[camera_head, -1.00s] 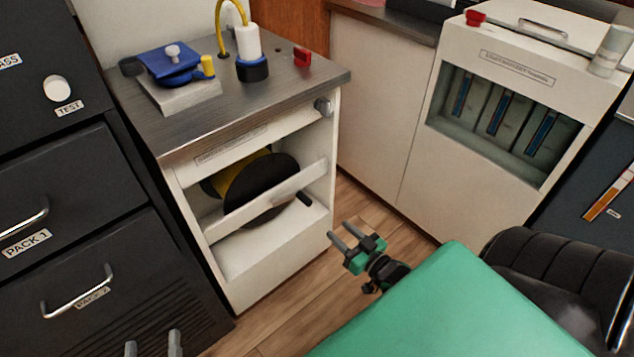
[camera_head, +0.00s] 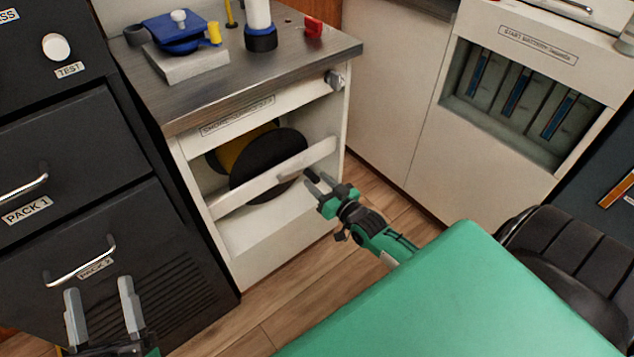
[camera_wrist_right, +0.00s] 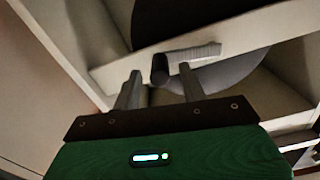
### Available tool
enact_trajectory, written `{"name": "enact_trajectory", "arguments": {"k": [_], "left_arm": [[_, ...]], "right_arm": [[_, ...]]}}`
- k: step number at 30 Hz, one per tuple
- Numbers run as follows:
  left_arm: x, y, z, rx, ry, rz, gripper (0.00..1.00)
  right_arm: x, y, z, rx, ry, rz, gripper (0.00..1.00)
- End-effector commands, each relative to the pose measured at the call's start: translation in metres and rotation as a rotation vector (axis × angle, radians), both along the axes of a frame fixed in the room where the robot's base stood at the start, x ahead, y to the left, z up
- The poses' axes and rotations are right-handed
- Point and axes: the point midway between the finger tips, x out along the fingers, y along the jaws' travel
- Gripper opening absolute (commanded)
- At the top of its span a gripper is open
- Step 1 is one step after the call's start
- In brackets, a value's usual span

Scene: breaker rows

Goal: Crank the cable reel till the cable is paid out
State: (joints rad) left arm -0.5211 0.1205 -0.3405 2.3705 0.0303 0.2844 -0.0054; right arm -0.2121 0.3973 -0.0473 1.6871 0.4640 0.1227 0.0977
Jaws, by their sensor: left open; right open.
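The cable reel (camera_head: 262,175) sits inside the open white cabinet, with a black disc face and yellow cable behind it. A pale bar crosses in front of it. The crank (camera_wrist_right: 193,52) shows in the right wrist view as a grey arm with a dark handle (camera_wrist_right: 160,70). My right gripper (camera_head: 319,184) is open at the cabinet's front right, close to the handle. In the right wrist view the handle lies between the right fingertips (camera_wrist_right: 160,80), apparently not gripped. My left gripper (camera_head: 100,290) is open and empty before the dark drawers at lower left.
A blue clamp device (camera_head: 175,35) and a white-and-blue cylinder (camera_head: 259,25) stand on the grey counter (camera_head: 225,82). Dark drawers (camera_head: 70,140) stand left. A battery cabinet (camera_head: 450,165) stands right. Wood floor (camera_head: 290,290) lies clear between.

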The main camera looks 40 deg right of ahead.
Motion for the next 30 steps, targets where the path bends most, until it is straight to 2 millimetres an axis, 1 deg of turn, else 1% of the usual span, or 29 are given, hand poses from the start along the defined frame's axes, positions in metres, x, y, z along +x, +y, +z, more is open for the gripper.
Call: {"name": "enact_trajectory", "arguments": {"k": [3, 6, 14, 17, 18, 21, 30], "left_arm": [[-0.0016, 0.0026, 0.007, -0.01, -0.044, 0.006, 0.62], [-0.0026, 0.0037, 0.0106, -0.015, -0.062, 0.009, 0.62], [-0.0028, 0.0039, 0.0116, -0.016, -0.066, 0.009, 0.62], [-0.0028, 0.0039, 0.0116, -0.016, -0.066, 0.01, 0.62], [-0.0027, 0.0039, 0.0115, -0.016, -0.066, 0.009, 0.62], [-0.0028, 0.0039, 0.0114, -0.016, -0.066, 0.01, 0.62], [-0.0019, 0.0032, 0.0112, -0.013, -0.052, 0.008, 0.62]], "right_arm": [[0.0087, 0.0008, -0.0004, 0.0, 0.0, 0.0, 0.43], [0.0119, 0.0009, 0.0, -0.001, 0.0, 0.0, 0.43], [0.0124, 0.0009, 0.0003, -0.001, 0.0, 0.0, 0.43], [0.0123, 0.0008, 0.0003, -0.001, 0.0, 0.0, 0.25], [0.0122, 0.0008, 0.0003, -0.001, 0.0, 0.0, 0.17], [0.0122, 0.0008, 0.0003, -0.001, 0.0, 0.0, 0.0], [0.0109, 0.0007, 0.0014, -0.007, -0.001, 0.0, 0.0]]}}
